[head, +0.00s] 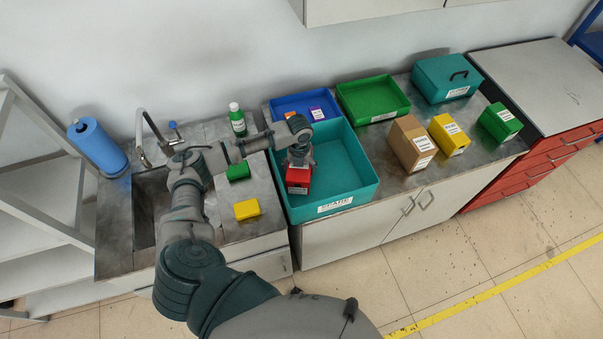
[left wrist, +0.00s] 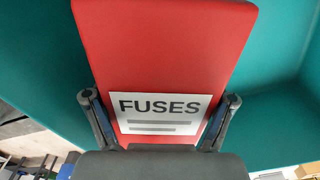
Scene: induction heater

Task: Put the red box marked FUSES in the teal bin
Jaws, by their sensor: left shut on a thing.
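The red box marked FUSES (head: 298,177) is at the left side of the teal bin (head: 358,194) in the head view. My left gripper (head: 300,160) is above the box and shut on it. In the left wrist view the red box (left wrist: 165,50) fills the middle, with its white FUSES label between the fingers and teal bin walls (left wrist: 285,125) on both sides. I cannot tell whether the box touches the bin floor. My right gripper is not in view.
A blue tray (head: 282,106) and a green tray (head: 372,98) stand behind the bin. Brown (head: 411,143), yellow (head: 449,134) and green (head: 499,121) boxes stand to its right. Left are small green (head: 238,172) and yellow (head: 247,209) boxes, a green bottle (head: 238,124) and a sink (head: 150,200).

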